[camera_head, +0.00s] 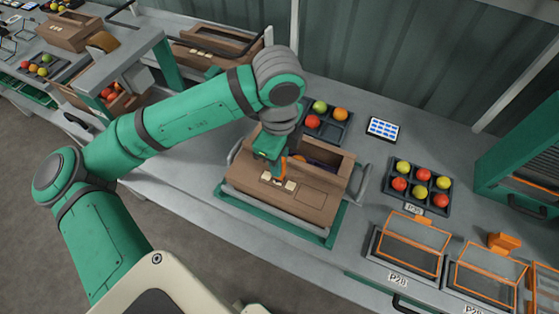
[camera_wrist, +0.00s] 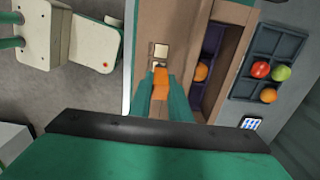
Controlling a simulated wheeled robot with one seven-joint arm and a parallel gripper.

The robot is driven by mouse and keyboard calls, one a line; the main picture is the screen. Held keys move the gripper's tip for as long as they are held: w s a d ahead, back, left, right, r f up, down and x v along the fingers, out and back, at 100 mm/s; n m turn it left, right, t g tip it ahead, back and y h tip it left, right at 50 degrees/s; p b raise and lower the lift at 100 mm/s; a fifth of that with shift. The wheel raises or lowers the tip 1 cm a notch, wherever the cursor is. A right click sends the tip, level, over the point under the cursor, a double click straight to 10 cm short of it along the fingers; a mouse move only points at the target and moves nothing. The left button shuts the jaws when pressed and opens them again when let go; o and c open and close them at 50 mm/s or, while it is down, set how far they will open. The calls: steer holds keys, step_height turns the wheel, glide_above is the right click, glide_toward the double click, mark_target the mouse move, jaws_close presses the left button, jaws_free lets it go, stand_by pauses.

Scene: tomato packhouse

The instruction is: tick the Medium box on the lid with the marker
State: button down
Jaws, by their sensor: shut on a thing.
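My gripper (camera_wrist: 160,97) is shut on the orange marker (camera_wrist: 161,80), which also shows in the head view (camera_head: 283,167). It holds the marker over the brown lid (camera_head: 237,180) of a carton. The lid carries a row of small cream tick boxes (camera_head: 266,176), seen also in the wrist view (camera_wrist: 160,50). I cannot tell whether the tip touches the lid. The box labels are too small to read, and the gripper hides part of the row in the wrist view.
The carton stands in a green-edged tray (camera_head: 228,197). Behind it is a dark tray (camera_head: 331,128) with tomatoes. To the right are a tablet (camera_head: 382,128), a tray of several tomatoes (camera_head: 441,200) and orange-framed bins (camera_head: 378,254). Some bench right of the carton is clear.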

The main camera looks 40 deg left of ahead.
steer(key=shift+r, duration=2.9)
